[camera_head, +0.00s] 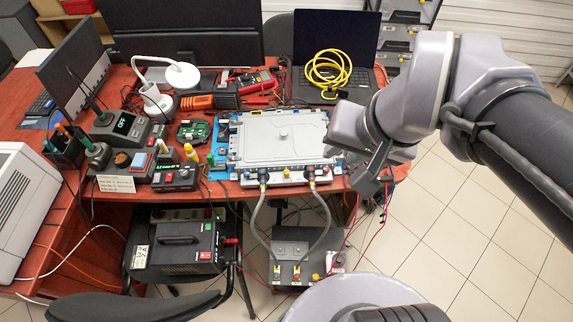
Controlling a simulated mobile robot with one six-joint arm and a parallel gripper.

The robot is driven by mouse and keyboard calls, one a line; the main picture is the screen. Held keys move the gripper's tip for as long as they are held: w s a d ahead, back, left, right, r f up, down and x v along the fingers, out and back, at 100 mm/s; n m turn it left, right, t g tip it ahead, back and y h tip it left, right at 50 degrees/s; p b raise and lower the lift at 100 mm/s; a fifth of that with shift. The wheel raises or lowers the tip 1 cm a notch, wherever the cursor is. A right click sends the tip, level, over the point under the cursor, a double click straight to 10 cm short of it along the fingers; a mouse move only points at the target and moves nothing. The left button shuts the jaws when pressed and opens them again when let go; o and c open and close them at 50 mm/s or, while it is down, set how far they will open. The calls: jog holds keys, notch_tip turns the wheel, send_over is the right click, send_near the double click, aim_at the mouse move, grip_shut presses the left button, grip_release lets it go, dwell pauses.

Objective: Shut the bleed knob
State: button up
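The bleed knob cannot be told for certain. A small round knob (283,136) stands in the middle of the flat grey plate (255,150) on the table. The grey box (290,249) below the table's front edge carries small coloured fittings (314,277), too small to read. Two grey hoses (256,215) run from fittings at the plate's front edge down to this box. My gripper (362,178) is at the right end of the plate, apart from the round knob. Its fingers are seen from behind and the side, and their opening does not show clearly.
A laptop (340,35) with a coiled yellow cable (328,72) stands behind the plate. A black power unit (180,245) stands below. Tiled floor is clear at right.

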jog(key=w+a+f+n+g+p, duration=0.1)
jog(key=w+a+f+n, duration=0.1)
jog(key=w, duration=0.4)
jog(key=w+a+f+n+g+p, duration=0.1)
jog(key=w+a+f+g, duration=0.1)
jog(key=w, duration=0.4)
jog(key=n+g+h+p, duration=0.2)
jog(key=n, duration=0.2)
send_over(287, 172)
notch_tip(287, 172, down, 13)
notch_tip(287, 172, down, 18)
jog(key=b, duration=0.5)
jog(key=shift+w+r, duration=0.1)
jog(key=shift+r, duration=0.05)
grip_shut()
